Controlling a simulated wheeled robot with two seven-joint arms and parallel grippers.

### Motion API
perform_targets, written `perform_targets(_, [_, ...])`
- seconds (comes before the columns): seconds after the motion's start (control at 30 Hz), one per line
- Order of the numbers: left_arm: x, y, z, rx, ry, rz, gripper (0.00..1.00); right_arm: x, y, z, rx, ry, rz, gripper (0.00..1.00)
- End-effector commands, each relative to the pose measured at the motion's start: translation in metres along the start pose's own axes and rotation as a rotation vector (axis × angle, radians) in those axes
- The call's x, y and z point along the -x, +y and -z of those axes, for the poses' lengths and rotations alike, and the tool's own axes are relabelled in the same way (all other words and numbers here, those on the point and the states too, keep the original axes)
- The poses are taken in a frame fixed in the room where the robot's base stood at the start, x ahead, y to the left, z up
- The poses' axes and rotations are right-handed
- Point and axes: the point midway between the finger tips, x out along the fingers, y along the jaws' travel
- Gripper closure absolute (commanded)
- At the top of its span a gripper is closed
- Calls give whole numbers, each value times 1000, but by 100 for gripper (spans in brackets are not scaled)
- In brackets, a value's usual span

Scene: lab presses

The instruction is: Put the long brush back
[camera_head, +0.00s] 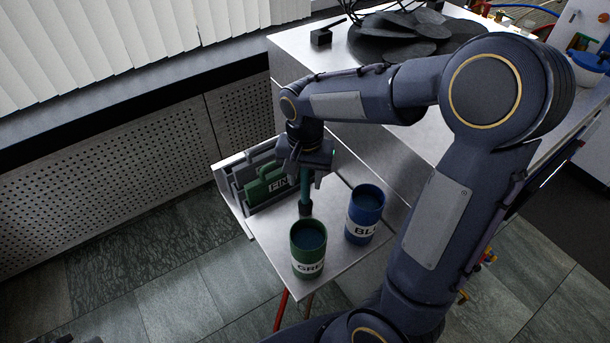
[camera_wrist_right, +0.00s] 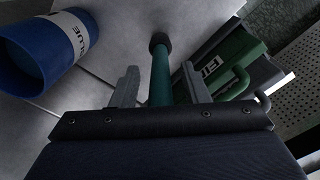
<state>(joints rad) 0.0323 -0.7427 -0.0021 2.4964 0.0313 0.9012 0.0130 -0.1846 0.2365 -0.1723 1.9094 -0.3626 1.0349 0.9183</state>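The long brush is a teal rod with a dark lower end (camera_head: 305,190). It points down below my right gripper (camera_head: 311,160), behind the green cup (camera_head: 308,262). In the wrist view the rod (camera_wrist_right: 160,80) runs between the two fingers (camera_wrist_right: 160,68), dark end away from me. Gaps show beside the rod, so finger contact is unclear. I cannot tell whether the dark end touches the table. The blue cup (camera_head: 362,232) stands right of the brush; it also shows in the wrist view (camera_wrist_right: 38,75). My left gripper is not in view.
A grey rack (camera_head: 238,193) holds green labelled pieces (camera_head: 268,186) left of the brush. The small metal table (camera_head: 285,280) ends close in front of the green cup. A larger bench (camera_head: 290,45) behind carries dark discs (camera_head: 400,38). My right arm crosses the right side.

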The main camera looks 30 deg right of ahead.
Motion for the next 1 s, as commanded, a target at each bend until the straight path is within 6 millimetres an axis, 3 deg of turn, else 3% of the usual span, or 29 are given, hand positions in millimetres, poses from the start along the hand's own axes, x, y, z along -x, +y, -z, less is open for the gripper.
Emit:
perform_targets(0.27, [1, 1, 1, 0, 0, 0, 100, 8, 0, 0, 0, 1, 1, 59])
perform_targets(0.7, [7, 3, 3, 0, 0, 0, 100, 94, -1, 0, 1, 3, 4, 59])
perform_targets(1.0, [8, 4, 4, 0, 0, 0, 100, 122, 6, -4, 18, -2, 23, 59])
